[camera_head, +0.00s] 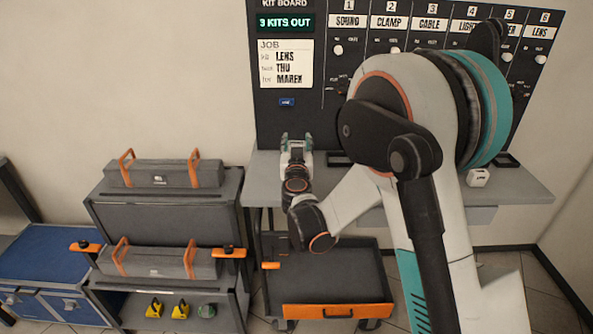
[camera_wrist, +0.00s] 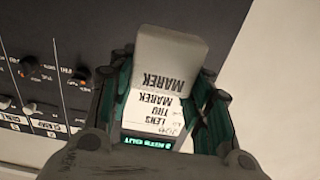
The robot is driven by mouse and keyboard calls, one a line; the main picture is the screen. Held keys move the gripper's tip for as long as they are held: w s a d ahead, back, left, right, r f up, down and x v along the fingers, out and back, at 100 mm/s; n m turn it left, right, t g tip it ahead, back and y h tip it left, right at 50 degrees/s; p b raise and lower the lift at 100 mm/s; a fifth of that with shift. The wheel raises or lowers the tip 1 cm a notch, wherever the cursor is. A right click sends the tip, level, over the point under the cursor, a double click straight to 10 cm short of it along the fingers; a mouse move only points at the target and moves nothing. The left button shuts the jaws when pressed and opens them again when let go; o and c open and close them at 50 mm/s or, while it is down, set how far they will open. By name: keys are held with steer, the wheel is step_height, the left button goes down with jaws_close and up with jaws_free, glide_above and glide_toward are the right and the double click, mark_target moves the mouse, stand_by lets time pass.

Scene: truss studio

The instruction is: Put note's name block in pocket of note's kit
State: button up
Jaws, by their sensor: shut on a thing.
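The job note (camera_head: 286,63) on the kit board reads LENS, THU, MAREK. It also shows upside down in the wrist view (camera_wrist: 155,112). My gripper (camera_head: 297,145) is in front of the board, above the left end of the grey shelf. In the wrist view my gripper (camera_wrist: 165,77) is shut on a pale grey block (camera_wrist: 170,48) lettered MAREK. The block is hard to make out in the head view. Two long grey cases with orange handles, an upper one (camera_head: 165,174) and a lower one (camera_head: 160,263), sit on the left rack. I cannot tell which is the lens kit, or see its pocket.
A white cube (camera_head: 478,177) stands on the shelf (camera_head: 520,190), right of my arm. Dark trays (camera_head: 507,160) lie behind. A trolley with an orange front (camera_head: 338,311) stands below. Yellow pieces (camera_head: 181,310) lie under the lower case. A blue cabinet (camera_head: 45,255) is far left.

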steer(key=shift+f+b, duration=0.95)
steer(key=shift+f, duration=2.85)
steer(key=shift+f, duration=0.15)
steer(key=o, duration=1.1)
steer(key=shift+c, duration=0.2)
